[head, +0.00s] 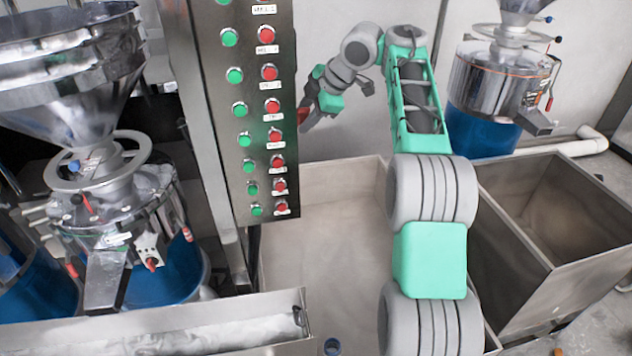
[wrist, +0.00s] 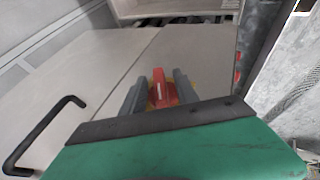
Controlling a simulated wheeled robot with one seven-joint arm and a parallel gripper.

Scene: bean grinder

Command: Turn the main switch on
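The main switch (wrist: 161,88) is a red knob on a yellow backing, fixed to a grey metal cabinet face in the wrist view. My gripper (wrist: 160,80) has its two grey fingers one on each side of the red knob, with narrow gaps beside it; firm contact is not visible. In the head view my gripper (head: 316,116) is at the right side of the button panel, where a bit of red (head: 303,115) shows at the panel's edge. The front of the switch is hidden there.
The button panel (head: 252,130) carries green and red buttons. A grinder (head: 105,190) stands at left, another (head: 497,80) at back right. Open metal bins (head: 560,200) lie at right. A black handle (wrist: 45,135) sticks out of the cabinet face left of my fingers.

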